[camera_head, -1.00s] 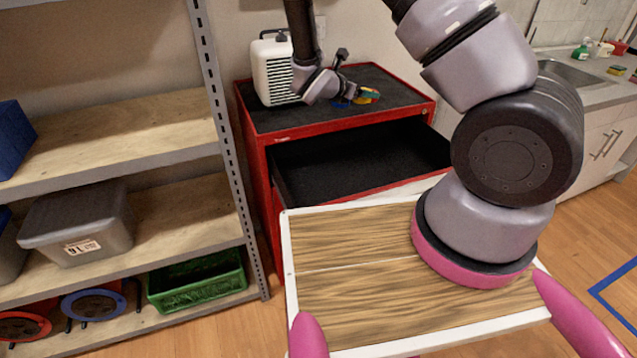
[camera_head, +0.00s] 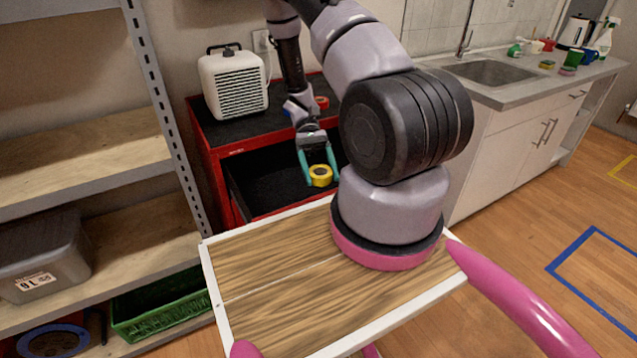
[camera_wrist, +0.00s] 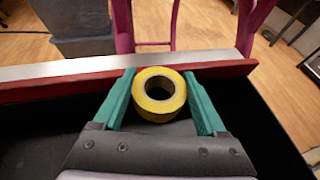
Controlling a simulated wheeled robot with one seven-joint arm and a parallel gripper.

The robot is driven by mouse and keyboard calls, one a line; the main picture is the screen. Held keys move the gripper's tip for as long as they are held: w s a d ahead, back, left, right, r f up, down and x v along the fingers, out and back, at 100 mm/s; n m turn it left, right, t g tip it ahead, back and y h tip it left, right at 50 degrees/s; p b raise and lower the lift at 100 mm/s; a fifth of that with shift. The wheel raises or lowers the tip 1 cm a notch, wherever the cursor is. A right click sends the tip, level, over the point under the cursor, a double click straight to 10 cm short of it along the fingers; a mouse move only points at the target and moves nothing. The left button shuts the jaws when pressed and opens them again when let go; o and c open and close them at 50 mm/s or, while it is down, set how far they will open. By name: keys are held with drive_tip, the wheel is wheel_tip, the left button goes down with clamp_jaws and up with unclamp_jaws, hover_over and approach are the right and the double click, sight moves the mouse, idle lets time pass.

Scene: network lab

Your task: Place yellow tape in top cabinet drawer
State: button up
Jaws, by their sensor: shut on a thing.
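The yellow tape (camera_head: 320,176) is a roll with a dark core, held between the teal fingers of my gripper (camera_head: 318,173). In the wrist view the yellow tape (camera_wrist: 159,94) sits between both fingertips of my gripper (camera_wrist: 160,100). The red cabinet (camera_head: 215,165) has its top drawer (camera_head: 265,190) pulled open, with a black interior. My gripper points down over the open drawer. In the wrist view the drawer's red front edge (camera_wrist: 60,88) passes just beyond the tape. The tape's exact height above the drawer floor is unclear.
A white heater-like box (camera_head: 234,85) stands on the cabinet top, with a red roll (camera_head: 322,102) near my arm. A shelf rack (camera_head: 120,155) is to the left. A sink counter (camera_head: 490,85) is at right. Open floor lies at right.

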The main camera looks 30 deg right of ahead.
drive_tip(key=w+a+f+m+t+y, duration=0.1)
drive_tip(key=w+a+m+t+y, duration=0.15)
drive_tip(key=m+y, duration=0.25)
drive_tip(key=m+t+y, duration=0.5)
drive_tip(key=m+t, duration=0.8)
drive_tip(key=t, duration=0.1)
hover_over(301, 188)
wheel_tip(301, 188, down, 8)
drive_tip(key=shift+f, duration=2.65)
drive_tip(key=shift+f, duration=0.15)
drive_tip(key=o, duration=1.3)
drive_tip(key=shift+c, duration=0.2)
